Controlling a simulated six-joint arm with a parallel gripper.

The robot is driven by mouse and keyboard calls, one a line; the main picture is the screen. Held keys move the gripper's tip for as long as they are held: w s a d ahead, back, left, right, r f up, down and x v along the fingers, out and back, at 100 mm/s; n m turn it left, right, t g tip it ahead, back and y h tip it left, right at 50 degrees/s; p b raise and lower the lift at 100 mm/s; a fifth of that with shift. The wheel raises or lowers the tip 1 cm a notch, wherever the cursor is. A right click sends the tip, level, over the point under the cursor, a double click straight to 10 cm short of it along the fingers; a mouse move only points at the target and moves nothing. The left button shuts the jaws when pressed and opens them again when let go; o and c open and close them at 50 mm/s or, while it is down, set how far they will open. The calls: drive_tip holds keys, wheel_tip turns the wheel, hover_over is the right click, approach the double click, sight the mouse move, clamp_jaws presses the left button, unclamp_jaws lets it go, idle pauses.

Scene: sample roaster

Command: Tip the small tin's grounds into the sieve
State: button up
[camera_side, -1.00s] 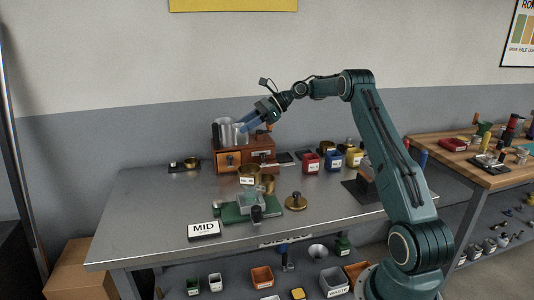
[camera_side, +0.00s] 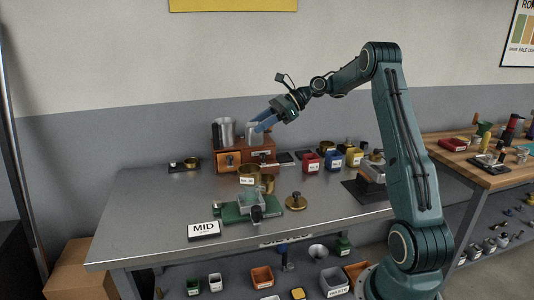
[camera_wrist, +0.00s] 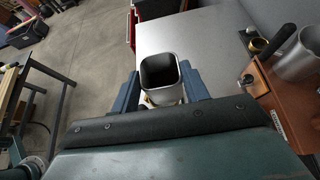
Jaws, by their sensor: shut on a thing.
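My gripper (camera_side: 262,125) is shut on the small tin (camera_side: 251,133), a plain silvery metal cup, above the right part of a wooden drawer box. In the wrist view the tin (camera_wrist: 161,93) sits between my two blue fingers (camera_wrist: 160,92), its open mouth toward the camera. Its inside looks dark; I cannot tell how much grounds it holds. A brass round vessel with a white label (camera_side: 249,177), which looks like the sieve, stands on the bench in front of the drawer box, below and apart from my gripper.
A larger metal jug (camera_side: 226,131) stands on the left of the wooden drawer box (camera_side: 228,168). A brass cup (camera_side: 268,183), a green-based device (camera_side: 235,212) and a brass knobbed lid (camera_side: 296,202) are in front. Red, blue and yellow bins stand right.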

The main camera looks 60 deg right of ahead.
sight(250, 137)
drive_tip(key=shift+w+a+f, duration=0.1)
drive_tip(key=shift+f, duration=0.1)
